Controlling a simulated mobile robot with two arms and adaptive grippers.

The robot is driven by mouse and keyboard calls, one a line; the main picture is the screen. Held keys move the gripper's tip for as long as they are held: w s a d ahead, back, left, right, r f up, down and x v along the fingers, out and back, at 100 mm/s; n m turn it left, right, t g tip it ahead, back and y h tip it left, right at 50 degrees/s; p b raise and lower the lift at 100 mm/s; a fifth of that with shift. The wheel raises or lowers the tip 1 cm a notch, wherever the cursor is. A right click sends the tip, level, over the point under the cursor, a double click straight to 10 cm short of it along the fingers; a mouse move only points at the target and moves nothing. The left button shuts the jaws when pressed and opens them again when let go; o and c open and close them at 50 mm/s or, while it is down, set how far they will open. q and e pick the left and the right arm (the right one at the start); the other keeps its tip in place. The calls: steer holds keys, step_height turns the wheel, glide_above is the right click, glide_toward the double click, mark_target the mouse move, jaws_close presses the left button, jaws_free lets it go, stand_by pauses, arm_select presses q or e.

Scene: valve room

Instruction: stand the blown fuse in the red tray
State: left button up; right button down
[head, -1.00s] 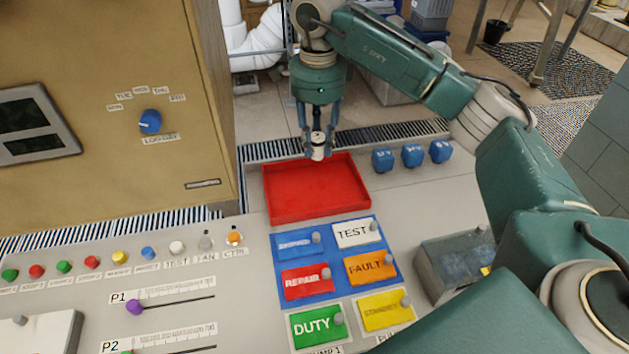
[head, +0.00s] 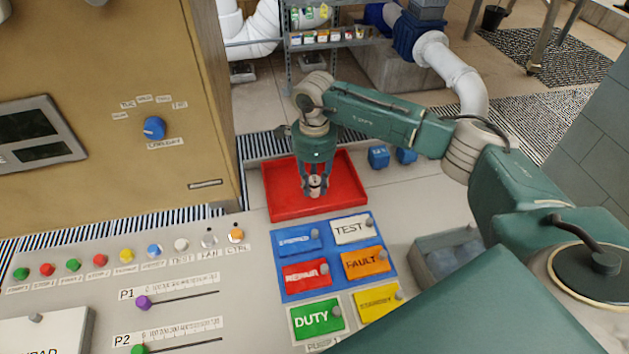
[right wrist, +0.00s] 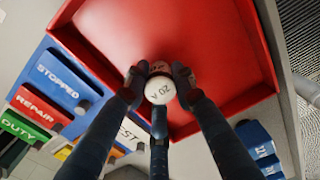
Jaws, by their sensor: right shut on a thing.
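The red tray (head: 286,206) lies on the console behind the coloured tags; it also shows in the right wrist view (right wrist: 215,45). My right gripper (head: 314,190) is over the tray and shut on the fuse (head: 316,184), a small white cylinder with a dark band. In the right wrist view, the fuse (right wrist: 160,90) shows its pale round end with dark lettering between the fingertips. It looks upright in the head view. I cannot tell whether its lower end touches the tray floor. My left gripper is not in view.
A blue board (head: 285,250) with several labelled tags lies in front of the tray. Blue blocks (head: 378,157) stand to its right, near my right arm. A grey open box (head: 445,255) is at the right. A brown cabinet (head: 100,90) rises at the left.

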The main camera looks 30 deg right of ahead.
mark_target(314, 179)
steer(key=shift+f, duration=0.1)
steer(key=c, duration=1.7)
jaws_free()
steer(key=shift+o, duration=1.3)
steer(key=shift+r, duration=0.25)
step_height(314, 179, up, 11)
steer(key=b, duration=0.4)
steer(key=shift+b, duration=0.4)
steer(key=shift+r, duration=0.45)
